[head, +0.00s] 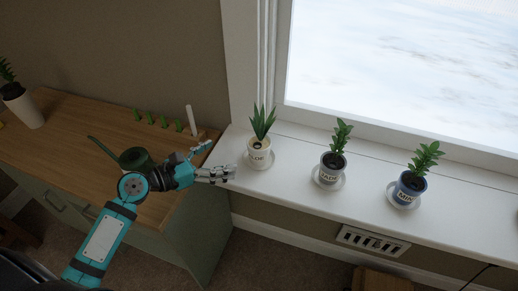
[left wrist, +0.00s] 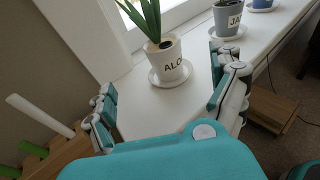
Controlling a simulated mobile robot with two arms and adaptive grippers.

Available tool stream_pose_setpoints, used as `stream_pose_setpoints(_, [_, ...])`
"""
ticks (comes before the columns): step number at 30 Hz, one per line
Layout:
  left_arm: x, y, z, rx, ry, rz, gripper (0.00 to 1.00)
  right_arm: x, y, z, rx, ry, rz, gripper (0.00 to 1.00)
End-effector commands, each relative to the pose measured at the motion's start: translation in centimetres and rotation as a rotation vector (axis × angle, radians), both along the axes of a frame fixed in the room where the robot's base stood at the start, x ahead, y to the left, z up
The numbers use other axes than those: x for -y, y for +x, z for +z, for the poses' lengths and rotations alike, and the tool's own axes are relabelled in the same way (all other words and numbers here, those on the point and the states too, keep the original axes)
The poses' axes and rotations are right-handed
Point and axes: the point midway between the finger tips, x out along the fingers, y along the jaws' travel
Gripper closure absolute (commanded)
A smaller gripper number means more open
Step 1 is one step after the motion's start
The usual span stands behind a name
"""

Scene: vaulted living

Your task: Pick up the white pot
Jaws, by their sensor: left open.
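A white pot (head: 259,157) labelled like "ALOE", with a spiky green plant, stands upright on a white saucer (head: 268,167) on the windowsill. In the left wrist view the white pot (left wrist: 160,60) sits ahead, between the spread fingers and beyond their tips, with its saucer (left wrist: 153,80) under it. My left gripper (head: 221,160) is open and empty, just left of the pot and apart from it. It also shows in the left wrist view (left wrist: 168,90). My right gripper is not in view.
A grey pot (head: 331,167) and a blue pot (head: 409,184) stand on saucers farther right along the windowsill (head: 300,190). A wooden-topped cabinet (head: 80,125) at left holds another white pot (head: 27,110), several green pieces and a white upright stick (head: 191,120) near my gripper.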

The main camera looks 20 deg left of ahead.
Motion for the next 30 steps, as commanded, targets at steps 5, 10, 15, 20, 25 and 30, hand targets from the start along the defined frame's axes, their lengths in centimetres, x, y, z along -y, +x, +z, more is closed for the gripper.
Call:
stream_pose_setpoints(5, [2.4,3.3,-0.6,0.002,-0.001,-0.002,0.06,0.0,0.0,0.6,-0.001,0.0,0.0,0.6])
stream_pose_setpoints(10, [4.1,5.6,-1.3,0.002,0.001,-0.002,0.06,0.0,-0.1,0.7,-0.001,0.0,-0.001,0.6])
stream_pose_setpoints(15, [4.8,6.5,-1.6,0.0,0.004,-0.003,0.06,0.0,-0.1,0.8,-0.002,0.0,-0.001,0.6])
stream_pose_setpoints(20, [5.9,7.7,-1.8,0.001,0.002,-0.004,0.06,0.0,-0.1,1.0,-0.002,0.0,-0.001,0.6])
stream_pose_setpoints(25, [7.5,9.6,-2.4,0.0,0.002,-0.002,0.06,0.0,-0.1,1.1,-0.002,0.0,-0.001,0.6])
stream_pose_setpoints(30, [8.0,10.4,-2.7,0.0,0.005,-0.002,0.06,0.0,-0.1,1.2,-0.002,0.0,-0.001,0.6])
